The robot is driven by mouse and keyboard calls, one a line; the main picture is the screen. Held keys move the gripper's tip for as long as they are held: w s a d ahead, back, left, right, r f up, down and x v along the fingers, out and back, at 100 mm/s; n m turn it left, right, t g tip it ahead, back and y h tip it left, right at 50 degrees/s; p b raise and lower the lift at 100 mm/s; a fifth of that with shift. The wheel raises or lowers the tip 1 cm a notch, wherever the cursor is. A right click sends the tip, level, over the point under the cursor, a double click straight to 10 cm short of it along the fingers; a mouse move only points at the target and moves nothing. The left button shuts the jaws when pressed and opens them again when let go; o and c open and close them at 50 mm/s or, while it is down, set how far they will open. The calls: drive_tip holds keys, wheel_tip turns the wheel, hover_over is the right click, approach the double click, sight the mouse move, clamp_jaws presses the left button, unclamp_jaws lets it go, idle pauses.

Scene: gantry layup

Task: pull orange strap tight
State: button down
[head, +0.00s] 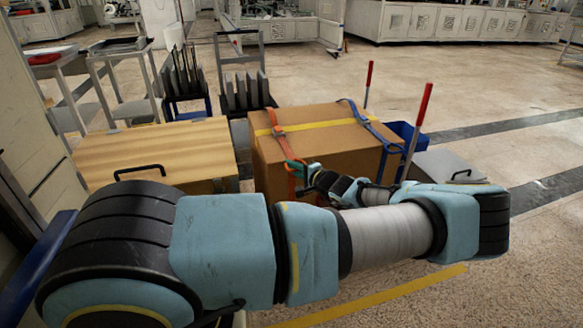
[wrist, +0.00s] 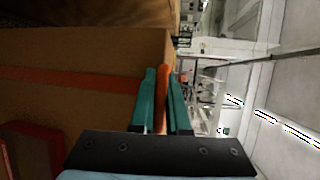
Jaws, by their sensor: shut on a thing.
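An orange strap (head: 278,131) runs over the top of a large cardboard box (head: 330,125) and down its near face. In the wrist view the orange strap (wrist: 160,98) stands upright between the two teal fingers of my gripper (wrist: 161,100), which is shut on it. The head view shows my gripper (head: 296,167) at the near face of the box, close to its left side. A red-brown band (wrist: 70,78) crosses the cardboard (wrist: 70,110) in the wrist view. The part of the strap below my gripper is mostly hidden by my arm in the head view.
A blue strap (head: 372,124) and a yellow band (head: 318,124) are on the box. A wooden case (head: 155,150) with a black handle stands at left. Red-handled posts (head: 420,118) and a grey case (head: 445,166) stand at right. Open floor lies farther right.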

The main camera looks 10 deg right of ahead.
drive_tip(key=s+p, duration=0.1)
drive_tip(key=s, duration=0.7)
drive_tip(key=shift+d, duration=0.45)
drive_tip(key=c, duration=0.9)
unclamp_jaws()
drive_tip(key=b+v, duration=0.1)
drive_tip(key=v, duration=1)
